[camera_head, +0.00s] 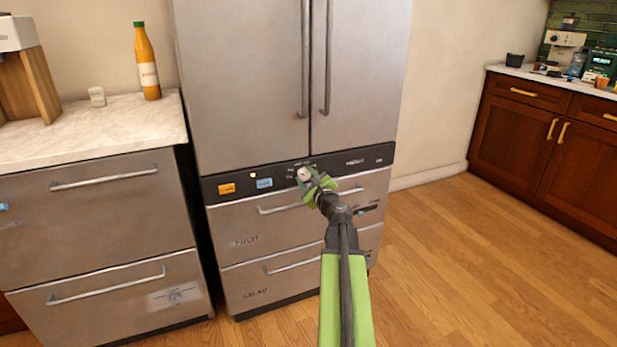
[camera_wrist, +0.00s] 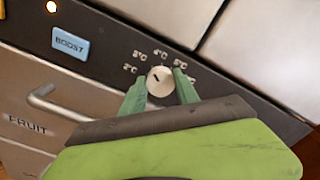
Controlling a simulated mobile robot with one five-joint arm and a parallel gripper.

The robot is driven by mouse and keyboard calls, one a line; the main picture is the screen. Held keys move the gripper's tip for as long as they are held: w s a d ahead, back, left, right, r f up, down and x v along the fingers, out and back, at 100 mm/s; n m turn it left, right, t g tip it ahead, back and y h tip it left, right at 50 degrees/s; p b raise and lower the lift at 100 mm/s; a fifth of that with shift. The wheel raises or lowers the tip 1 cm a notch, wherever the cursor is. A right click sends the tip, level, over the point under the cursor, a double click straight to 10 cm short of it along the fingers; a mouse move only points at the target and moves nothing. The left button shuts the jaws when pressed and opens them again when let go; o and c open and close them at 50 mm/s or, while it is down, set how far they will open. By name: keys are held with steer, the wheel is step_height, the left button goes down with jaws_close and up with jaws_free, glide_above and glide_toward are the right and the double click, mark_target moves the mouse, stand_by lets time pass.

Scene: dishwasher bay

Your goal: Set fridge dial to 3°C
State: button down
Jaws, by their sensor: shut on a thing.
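The fridge dial (camera_wrist: 160,81) is a round pale knob on the dark control strip. It also shows small in the head view (camera_head: 304,174). A short dark mark on its face points toward the upper left. In the head view my gripper (camera_head: 314,183) covers the dial's lower right side.
A blue BOOST button (camera_wrist: 70,45) and an orange button (camera_head: 227,188) sit left of the dial. The FRUIT drawer handle (camera_wrist: 60,106) juts out below the strip. A counter with a bottle (camera_head: 147,65) stands left; the floor at right is clear.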

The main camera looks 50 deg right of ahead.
steer(key=shift+s+d+n, duration=0.15)
steer(key=shift+n, duration=0.35)
steer(key=c, duration=0.9)
jaws_free()
